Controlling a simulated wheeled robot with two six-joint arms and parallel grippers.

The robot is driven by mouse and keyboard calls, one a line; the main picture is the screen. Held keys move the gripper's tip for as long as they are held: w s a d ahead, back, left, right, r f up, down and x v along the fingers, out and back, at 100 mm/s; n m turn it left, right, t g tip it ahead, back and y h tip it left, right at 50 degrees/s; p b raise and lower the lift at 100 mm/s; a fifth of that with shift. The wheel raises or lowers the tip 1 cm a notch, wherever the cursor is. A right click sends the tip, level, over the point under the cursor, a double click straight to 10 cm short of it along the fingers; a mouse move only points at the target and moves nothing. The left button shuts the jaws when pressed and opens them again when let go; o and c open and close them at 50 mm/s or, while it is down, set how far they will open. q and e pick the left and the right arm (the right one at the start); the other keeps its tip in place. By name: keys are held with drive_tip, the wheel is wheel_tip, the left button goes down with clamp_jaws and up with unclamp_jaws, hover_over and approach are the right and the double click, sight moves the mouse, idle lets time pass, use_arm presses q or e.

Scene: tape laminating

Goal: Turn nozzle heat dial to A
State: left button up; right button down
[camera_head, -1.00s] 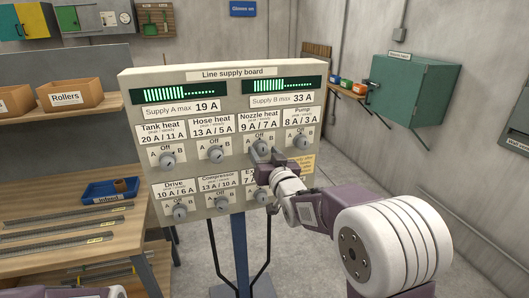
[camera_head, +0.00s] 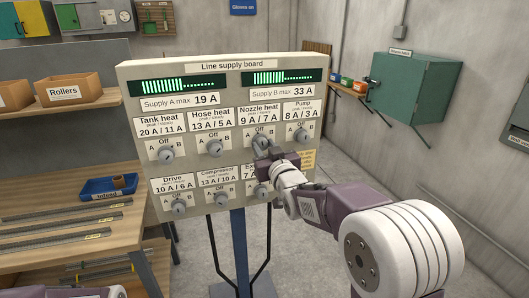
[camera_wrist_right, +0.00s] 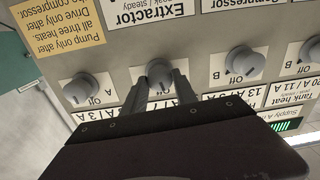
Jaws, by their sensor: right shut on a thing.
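The nozzle heat dial (camera_wrist_right: 160,74) is a grey knob on the line supply board, below the label reading 9 A / 7 A. In the head view my right gripper (camera_head: 263,148) covers most of it, so its pointer direction cannot be told. In the right wrist view, which shows the board upside down, the two fingers of my right gripper (camera_wrist_right: 158,88) are shut around the knob. The nozzle heat label (camera_head: 259,115) sits just above. My left gripper is not visible; only part of my left arm shows at the bottom left.
The pump dial (camera_head: 301,137) is close on the right and the hose heat dial (camera_head: 215,147) on the left. A lower row holds the drive dial (camera_head: 179,206) and others. A yellow note (camera_head: 308,160) is partly behind my right arm.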

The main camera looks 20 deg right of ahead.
drive_tip(key=n+b, duration=0.3)
drive_tip(key=n, duration=0.1)
drive_tip(key=shift+f+n, duration=0.15)
drive_tip(key=shift+n, duration=0.15)
drive_tip(key=shift+n+b, duration=0.7)
drive_tip(key=shift+b, duration=0.05)
drive_tip(key=c, duration=1)
unclamp_jaws()
drive_tip(key=shift+o, duration=0.2)
drive_tip(key=s+b, duration=0.1)
drive_tip(key=s, duration=0.8)
drive_tip(key=shift+d+r, duration=0.15)
drive_tip(key=shift+r, duration=0.05)
